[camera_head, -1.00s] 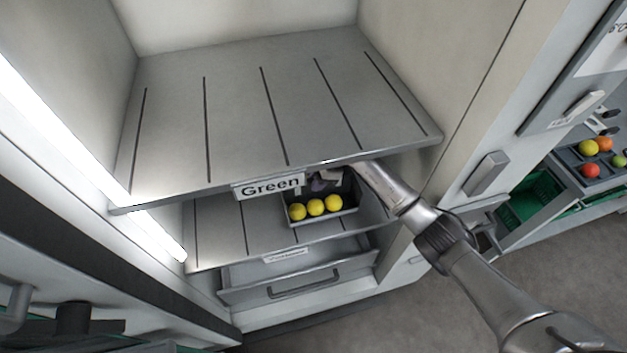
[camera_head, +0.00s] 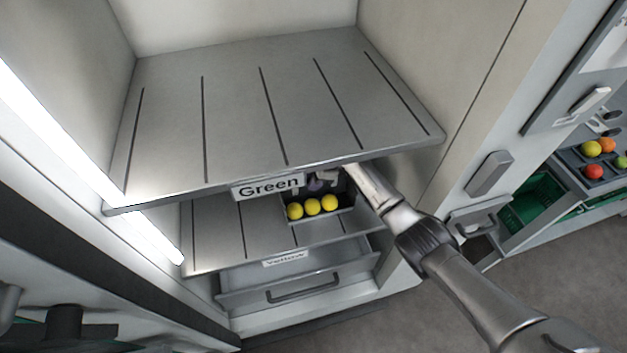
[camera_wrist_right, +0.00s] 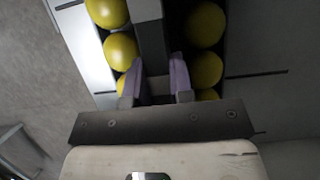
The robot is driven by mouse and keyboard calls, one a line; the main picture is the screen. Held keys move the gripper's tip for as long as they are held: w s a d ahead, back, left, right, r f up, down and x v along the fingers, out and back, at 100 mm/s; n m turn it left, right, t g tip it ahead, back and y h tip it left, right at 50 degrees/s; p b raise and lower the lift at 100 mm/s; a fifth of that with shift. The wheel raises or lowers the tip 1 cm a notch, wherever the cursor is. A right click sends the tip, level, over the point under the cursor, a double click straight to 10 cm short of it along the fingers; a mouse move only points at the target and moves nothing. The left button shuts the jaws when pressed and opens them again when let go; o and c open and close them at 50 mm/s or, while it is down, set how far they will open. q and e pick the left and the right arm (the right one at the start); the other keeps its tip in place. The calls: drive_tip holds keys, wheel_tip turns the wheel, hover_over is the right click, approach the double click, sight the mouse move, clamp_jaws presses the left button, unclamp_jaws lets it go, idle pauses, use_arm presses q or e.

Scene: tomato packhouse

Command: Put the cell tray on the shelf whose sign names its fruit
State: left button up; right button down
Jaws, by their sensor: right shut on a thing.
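The cell tray (camera_head: 322,217) is dark, with yellow fruit (camera_head: 312,207) in its cells, and sits at the lower shelf (camera_head: 215,235), under the front edge of the upper shelf. I cannot tell if its base touches the shelf. My right gripper (camera_head: 318,183) reaches in from the right and is shut on the tray's middle bar; the wrist view shows its purple-padded fingers (camera_wrist_right: 155,85) around the bar, with fruit on both sides. The lower shelf's sign (camera_head: 285,258) seems to read "Yellow". The upper shelf's sign (camera_head: 268,187) reads "Green". My left gripper is out of view.
The upper shelf (camera_head: 235,110) is bare and overhangs the tray and my right gripper. A drawer (camera_head: 300,285) with a handle is below the lower shelf. At the right are a green crate (camera_head: 535,200) and a tray of mixed-colour fruit (camera_head: 610,170). The lower shelf's left part is clear.

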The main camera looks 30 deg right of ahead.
drive_tip(key=c, duration=1.5)
unclamp_jaws()
drive_tip(key=shift+f, duration=0.2)
drive_tip(key=o, duration=0.5)
drive_tip(key=shift+r, duration=0.1)
drive_tip(key=shift+r, duration=0.1)
